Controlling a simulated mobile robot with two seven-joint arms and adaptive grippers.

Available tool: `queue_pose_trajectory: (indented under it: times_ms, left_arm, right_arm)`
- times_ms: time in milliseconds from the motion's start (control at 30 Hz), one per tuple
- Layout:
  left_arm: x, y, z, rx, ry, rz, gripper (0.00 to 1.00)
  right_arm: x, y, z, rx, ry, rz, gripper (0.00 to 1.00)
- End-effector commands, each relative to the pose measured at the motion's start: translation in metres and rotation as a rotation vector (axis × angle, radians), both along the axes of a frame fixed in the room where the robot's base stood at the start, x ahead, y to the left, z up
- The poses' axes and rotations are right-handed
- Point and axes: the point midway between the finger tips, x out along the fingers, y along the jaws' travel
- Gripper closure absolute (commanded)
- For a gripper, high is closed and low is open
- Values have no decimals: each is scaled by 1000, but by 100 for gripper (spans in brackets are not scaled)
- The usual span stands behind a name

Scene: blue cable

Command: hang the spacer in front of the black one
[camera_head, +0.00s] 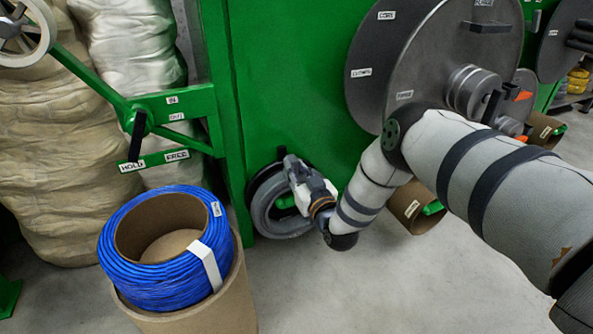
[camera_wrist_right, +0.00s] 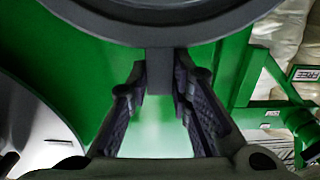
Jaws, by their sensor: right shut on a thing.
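The grey spacer (camera_head: 263,212) is a thick ring close to the green machine's side, low in the middle of the head view. A black ring (camera_head: 252,180) shows partly behind it, mostly hidden. A short green peg (camera_head: 285,202) shows inside the ring opening. I cannot tell whether the spacer rests on it. My right gripper (camera_head: 292,170) is at the spacer's upper right side. In the right wrist view, the gripper (camera_wrist_right: 166,95) is shut on the tab of the spacer (camera_wrist_right: 160,38), whose rim fills the top. My left gripper is not in view.
A blue cable coil (camera_head: 165,285) sits on a cardboard drum (camera_head: 215,315) at the lower left. A green lever frame (camera_head: 175,110) with labels stands above it. A large grey disc (camera_head: 425,50) is at upper right. Floor at lower middle is clear.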

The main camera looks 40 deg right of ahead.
Motion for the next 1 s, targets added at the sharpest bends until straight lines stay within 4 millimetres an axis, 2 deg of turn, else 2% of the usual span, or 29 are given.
queue_pose_trajectory:
  times_ms: [1000]
  left_arm:
    - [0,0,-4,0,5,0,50]
  right_arm:
    - [9,-2,1,-1,-3,0,100]
